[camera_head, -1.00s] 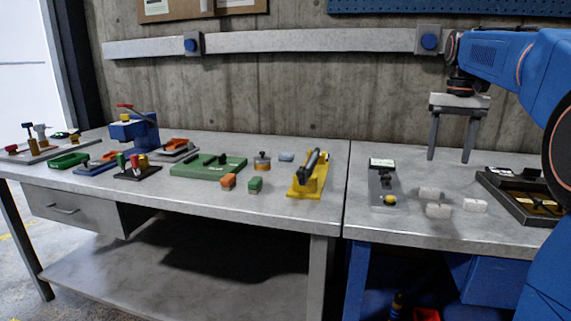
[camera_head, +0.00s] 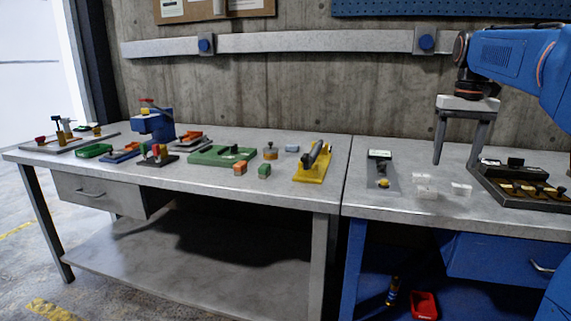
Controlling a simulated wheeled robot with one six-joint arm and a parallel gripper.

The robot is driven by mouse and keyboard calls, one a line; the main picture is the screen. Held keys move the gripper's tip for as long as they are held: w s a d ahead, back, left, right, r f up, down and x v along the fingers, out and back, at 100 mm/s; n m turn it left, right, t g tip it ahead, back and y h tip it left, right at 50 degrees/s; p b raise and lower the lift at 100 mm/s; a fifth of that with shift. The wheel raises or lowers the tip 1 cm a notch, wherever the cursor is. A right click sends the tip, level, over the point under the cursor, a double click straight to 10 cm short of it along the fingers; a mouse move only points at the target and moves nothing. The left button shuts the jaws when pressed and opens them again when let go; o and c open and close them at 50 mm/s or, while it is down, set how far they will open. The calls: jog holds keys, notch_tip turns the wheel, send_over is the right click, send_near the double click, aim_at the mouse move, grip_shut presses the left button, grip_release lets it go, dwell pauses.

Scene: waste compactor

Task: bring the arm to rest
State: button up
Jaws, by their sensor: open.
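My gripper (camera_head: 457,158) hangs from my blue arm at the right, fingers pointing down and spread apart, with nothing between them. It is above the right-hand workbench (camera_head: 408,212), in the air near the back wall. Below and left of it lie several small white blocks (camera_head: 426,192) and a grey plate with a yellow knob (camera_head: 383,171).
The left workbench (camera_head: 290,196) carries a yellow fixture (camera_head: 313,164), a green fixture (camera_head: 221,154), an orange block (camera_head: 240,168), a green block (camera_head: 264,171) and a blue press (camera_head: 156,125). A concrete wall (camera_head: 300,95) with a metal rail (camera_head: 310,42) stands behind. A red bin (camera_head: 424,304) is underneath.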

jog(key=s+a+f+n+t, duration=0.1)
jog(key=s+a+f, duration=0.4)
jog(key=s, duration=0.3)
jog(key=s+a+f+n+t, duration=0.1)
jog(key=s+a+f, duration=0.4)
jog(key=s, duration=0.2)
jog(key=s+a+f+n+t, duration=0.1)
jog(key=s+a+f, duration=0.3)
jog(key=s+f, duration=0.9)
notch_tip(320, 180, down, 3)
jog(key=shift+s+a+r+t, duration=0.1)
jog(key=shift+s+a+t, duration=0.2)
jog(key=shift+t, duration=0.5)
